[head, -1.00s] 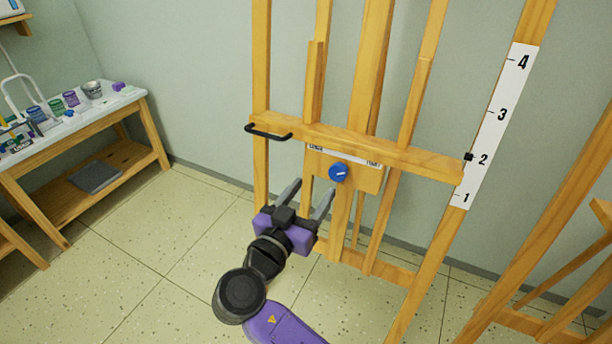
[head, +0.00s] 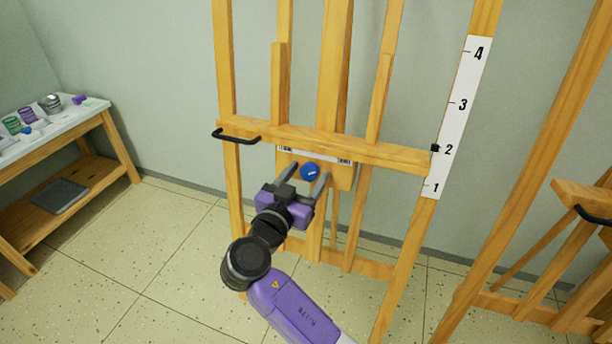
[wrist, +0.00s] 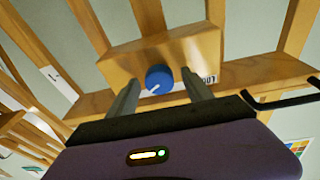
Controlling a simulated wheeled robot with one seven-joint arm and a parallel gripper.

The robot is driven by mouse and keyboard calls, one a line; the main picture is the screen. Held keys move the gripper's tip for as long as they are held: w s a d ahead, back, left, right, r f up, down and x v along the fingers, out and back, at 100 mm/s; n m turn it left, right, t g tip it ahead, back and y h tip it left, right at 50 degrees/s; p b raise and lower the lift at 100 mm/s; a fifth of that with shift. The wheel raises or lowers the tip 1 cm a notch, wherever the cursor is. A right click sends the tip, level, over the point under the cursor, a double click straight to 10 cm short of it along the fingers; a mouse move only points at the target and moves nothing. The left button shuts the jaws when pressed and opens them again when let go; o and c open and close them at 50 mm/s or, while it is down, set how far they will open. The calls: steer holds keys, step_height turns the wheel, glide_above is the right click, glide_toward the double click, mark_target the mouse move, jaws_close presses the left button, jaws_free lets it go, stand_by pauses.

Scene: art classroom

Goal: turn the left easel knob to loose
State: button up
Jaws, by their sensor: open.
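The blue easel knob (head: 310,171) sits on a wooden block (head: 343,178) below the left easel's crossbar (head: 380,152). It has a white pointer line, which points to the lower left in the wrist view (wrist: 159,78). A label strip (head: 345,160) runs above the knob, its words partly hidden and too small to read surely. My gripper (head: 304,180) is open and empty, its fingers pointing at the block. In the wrist view the fingers (wrist: 163,92) lie on either side of the knob, apart from it.
A black handle (head: 236,137) sticks out at the crossbar's left end. A numbered white scale (head: 458,118) runs up the easel's right leg. A second easel (head: 560,250) stands at the right. A table (head: 70,133) with paint jars is at the left.

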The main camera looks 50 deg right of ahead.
jaws_close()
